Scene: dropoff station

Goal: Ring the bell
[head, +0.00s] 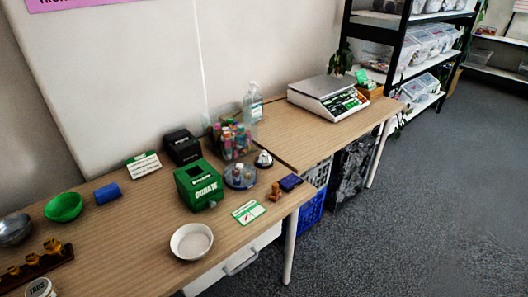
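A small silver-domed object with a dark base (263,159), which looks like a desk bell, stands on the wooden table (140,228). It is near the back right of this table, close to the seam with the second table. A round glass dish (240,184) with small things in it is just to its left. A clear holder of colourful markers or tubes (233,141) stands behind it. The top of the bell is uncovered. Neither of my grippers is in view.
A green donation box (199,185), white bowl (191,241), card (248,212), wooden stamp (275,192) and dark blue pad (291,182) lie around the bell. A scale (328,98) stands on the second table. Crates (311,206) sit underneath. The floor (420,220) at right is clear.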

